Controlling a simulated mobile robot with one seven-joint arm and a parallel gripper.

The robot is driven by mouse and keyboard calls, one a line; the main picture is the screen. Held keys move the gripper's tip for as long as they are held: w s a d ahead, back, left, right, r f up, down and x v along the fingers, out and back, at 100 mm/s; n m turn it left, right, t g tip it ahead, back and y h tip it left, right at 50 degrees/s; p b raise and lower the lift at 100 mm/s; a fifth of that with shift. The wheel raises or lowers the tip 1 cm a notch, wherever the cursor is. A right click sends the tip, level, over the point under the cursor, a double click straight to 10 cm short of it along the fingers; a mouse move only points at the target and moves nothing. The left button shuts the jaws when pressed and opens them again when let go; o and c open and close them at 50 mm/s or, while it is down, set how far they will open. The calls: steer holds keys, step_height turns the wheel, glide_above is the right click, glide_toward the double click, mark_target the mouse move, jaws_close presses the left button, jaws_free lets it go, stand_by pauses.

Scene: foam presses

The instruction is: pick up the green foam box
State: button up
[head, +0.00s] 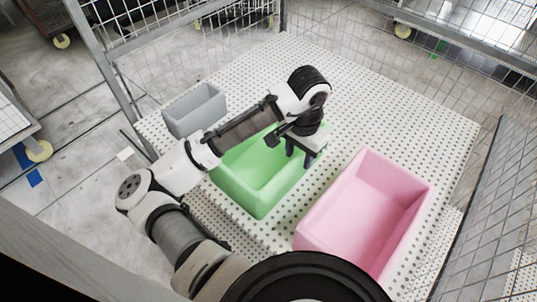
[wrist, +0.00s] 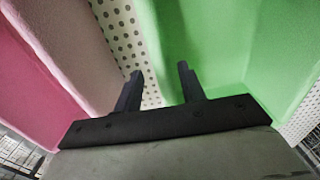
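The green foam box (head: 262,196) is an open-topped bin on the white perforated table, left of the pink box. My gripper (head: 299,159) is above its right side, pointing down, with two dark fingers spread apart. In the wrist view, my gripper (wrist: 159,70) has one finger over the inside of the green box (wrist: 225,45) and the other over the gap beside it. The green wall shows between the fingers. I cannot tell whether either finger touches it. My arm hides part of the green box's far left side in the head view.
A pink foam box (head: 330,205) stands to the right, a narrow strip of table away; it also shows in the wrist view (wrist: 35,85). A small grey box (head: 195,112) stands at the back left. Wire mesh panels (head: 475,185) border the table (head: 385,115), whose back right is clear.

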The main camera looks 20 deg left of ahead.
mark_target(296, 164)
steer(key=f, duration=0.4)
steer(key=shift+s+a+p, duration=0.1)
steer(key=shift+a+p, duration=0.15)
steer(key=shift+p, duration=0.1)
steer(key=shift+c, duration=0.3)
jaws_close()
